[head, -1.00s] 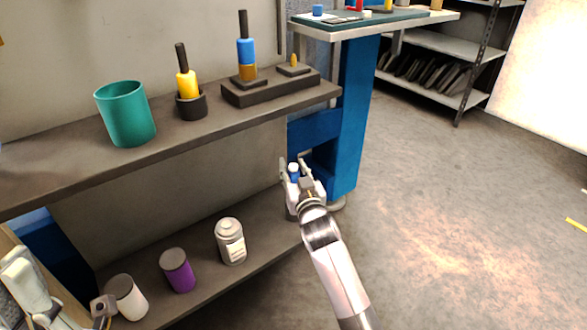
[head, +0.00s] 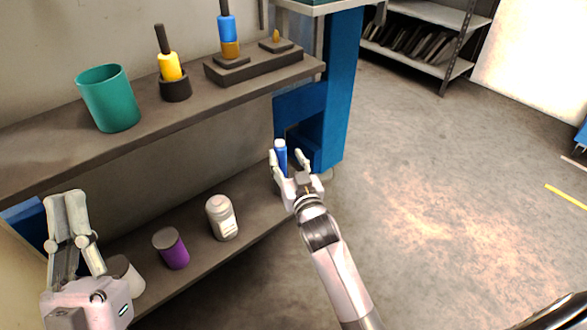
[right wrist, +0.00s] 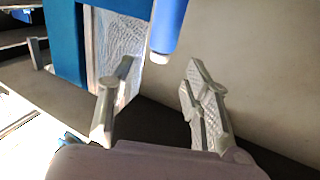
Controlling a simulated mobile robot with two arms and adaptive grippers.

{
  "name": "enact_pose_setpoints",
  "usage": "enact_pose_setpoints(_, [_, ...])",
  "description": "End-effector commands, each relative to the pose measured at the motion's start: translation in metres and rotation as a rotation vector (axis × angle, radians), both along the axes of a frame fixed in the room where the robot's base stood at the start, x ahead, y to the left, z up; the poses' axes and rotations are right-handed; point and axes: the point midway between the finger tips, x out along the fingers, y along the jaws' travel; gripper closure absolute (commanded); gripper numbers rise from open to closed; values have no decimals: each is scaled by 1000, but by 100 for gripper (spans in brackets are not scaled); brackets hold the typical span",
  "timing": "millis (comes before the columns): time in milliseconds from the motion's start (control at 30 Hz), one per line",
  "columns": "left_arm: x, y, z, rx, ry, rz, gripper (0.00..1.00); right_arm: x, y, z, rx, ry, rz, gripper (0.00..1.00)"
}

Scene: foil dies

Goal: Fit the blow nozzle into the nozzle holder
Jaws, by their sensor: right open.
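A blue cylinder with a white cap (head: 281,157), which I take to be the blow nozzle, stands at the right end of the lower shelf. My right gripper (head: 296,170) is open around or in front of it. In the right wrist view the blue piece (right wrist: 168,25) shows beyond the open fingers (right wrist: 160,100); no contact shows. Its lower part is hidden in the head view. A dark cup (head: 175,90) on the upper shelf holds a yellow, black-topped tool; I cannot tell whether this is the nozzle holder. My left gripper (head: 68,200) is at the left, apart from these.
The upper shelf (head: 130,140) carries a teal cup (head: 109,100) and a dark block (head: 255,68) with a blue-and-orange tool. On the lower shelf are a white bottle (head: 222,218), a purple can (head: 171,249) and a white can. A blue post (head: 338,95) stands close behind my right gripper.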

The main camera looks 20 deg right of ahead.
Motion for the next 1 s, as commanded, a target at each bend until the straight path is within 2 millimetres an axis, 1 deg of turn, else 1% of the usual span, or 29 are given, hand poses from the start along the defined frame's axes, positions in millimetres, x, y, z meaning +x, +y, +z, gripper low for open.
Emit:
enact_pose_setpoints(33, [8, -1, -3, 15, 51, 3, 100, -10, 1, 1, 1, 3, 0, 55])
enact_pose_setpoints(200, [29, -4, -23, 62, 202, 12, 100, -34, 1, 0, 0, 3, -1, 55])
enact_pose_setpoints(300, [36, -5, -32, 78, 263, 15, 100, -44, 2, 0, 0, 1, 0, 55])
enact_pose_setpoints(400, [41, -5, -38, 90, 299, 16, 100, -49, 2, 1, 0, 0, 0, 55])
enact_pose_setpoints(467, [42, -5, -40, 92, 310, 17, 100, -54, 4, 5, -3, -14, 9, 55])
enact_pose_setpoints(567, [43, -6, -42, 95, 318, 18, 100, -71, 14, 32, -13, -93, 55, 55])
enact_pose_setpoints(667, [43, -6, -42, 95, 317, 18, 100, -104, 32, 80, -19, -230, 135, 55])
enact_pose_setpoints(700, [43, -5, -42, 95, 317, 18, 100, -119, 39, 100, -17, -289, 167, 55])
enact_pose_setpoints(767, [43, -5, -42, 95, 317, 18, 100, -142, 49, 128, -8, -371, 208, 55])
enact_pose_setpoints(800, [43, -5, -42, 94, 317, 17, 100, -157, 54, 145, 1, -419, 231, 55])
enact_pose_setpoints(900, [43, -6, -42, 94, 316, 18, 100, -188, 62, 178, 26, -517, 272, 55])
enact_pose_setpoints(1000, [42, -6, -42, 94, 316, 18, 100, -206, 65, 197, 44, -569, 292, 55])
